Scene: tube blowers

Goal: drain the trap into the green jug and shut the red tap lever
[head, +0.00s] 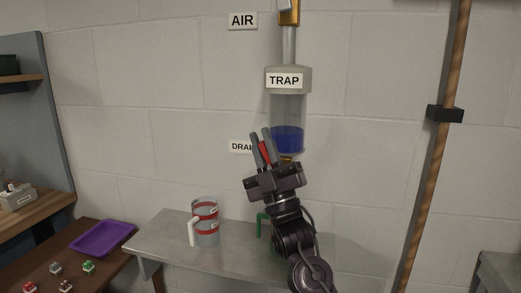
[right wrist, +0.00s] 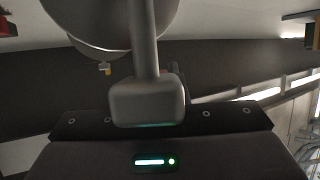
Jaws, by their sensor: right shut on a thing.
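The trap (head: 289,108) hangs on the wall, a clear cylinder with dark blue liquid in its lower part and a brass fitting (head: 287,160) below. The red tap lever (head: 265,151) shows between the fingers of my right gripper (head: 262,145), which is shut on it at the lower left of the trap. The lever points up and slightly left. The green jug (head: 261,224) stands on the steel shelf below; only its green handle and a little of its side show, and my right arm hides the rest. The right wrist view shows no clear task object. My left gripper is out of view.
A jug with red bands and a white handle (head: 205,238) stands on the steel shelf (head: 170,243), left of the green jug. A purple tray (head: 103,237) and small colored items lie on the brown table at left. A copper pipe (head: 432,170) runs down the wall at right.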

